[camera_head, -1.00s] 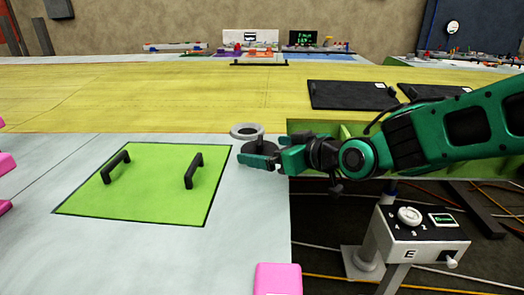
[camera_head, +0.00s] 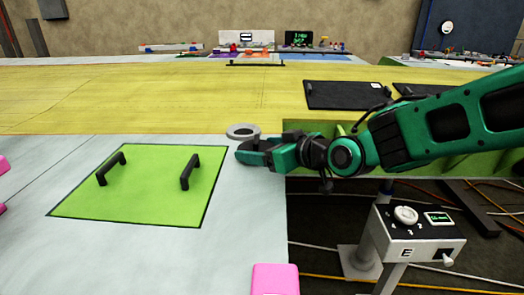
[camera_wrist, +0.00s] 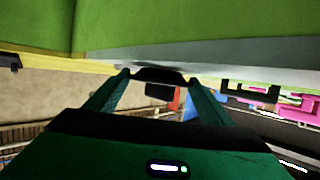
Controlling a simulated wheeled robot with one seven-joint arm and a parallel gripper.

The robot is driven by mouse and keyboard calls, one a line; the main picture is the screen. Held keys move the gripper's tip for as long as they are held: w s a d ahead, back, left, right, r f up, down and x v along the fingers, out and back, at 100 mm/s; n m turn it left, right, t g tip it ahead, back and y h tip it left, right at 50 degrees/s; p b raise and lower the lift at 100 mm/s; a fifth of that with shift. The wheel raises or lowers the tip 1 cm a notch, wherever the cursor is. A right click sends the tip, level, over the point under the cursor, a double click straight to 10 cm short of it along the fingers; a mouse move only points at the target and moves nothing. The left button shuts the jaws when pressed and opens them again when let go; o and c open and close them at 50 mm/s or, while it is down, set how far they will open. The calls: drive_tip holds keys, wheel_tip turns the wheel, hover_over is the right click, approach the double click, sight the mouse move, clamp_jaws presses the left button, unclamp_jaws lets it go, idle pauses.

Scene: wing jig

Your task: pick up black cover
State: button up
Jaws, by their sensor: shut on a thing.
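My gripper (camera_head: 248,152) is at the edge of the pale wing surface, left of the arm's wrist. It is shut on a small dark piece, which I take to be the black cover (camera_wrist: 160,76); in the wrist view it spans between the fingertips. In the head view the black cover (camera_head: 255,144) is mostly hidden by the fingers. A grey ring (camera_head: 243,131) lies just behind the gripper.
A green panel (camera_head: 140,205) with two black handles lies at left. Flat black panels (camera_head: 345,95) lie on the yellow surface at back right. A pink block (camera_head: 275,280) is at the front edge. A control box (camera_head: 415,238) stands below the arm at right.

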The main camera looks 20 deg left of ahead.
sight(256, 142)
drive_tip(key=shift+r, duration=0.45)
drive_tip(key=r, duration=0.2)
drive_tip(key=a+r, duration=0.1)
drive_tip(key=shift+s+r, duration=0.4)
drive_tip(key=s+a+r, duration=0.6)
drive_tip(key=a, duration=0.2)
drive_tip(key=shift+a, duration=0.2)
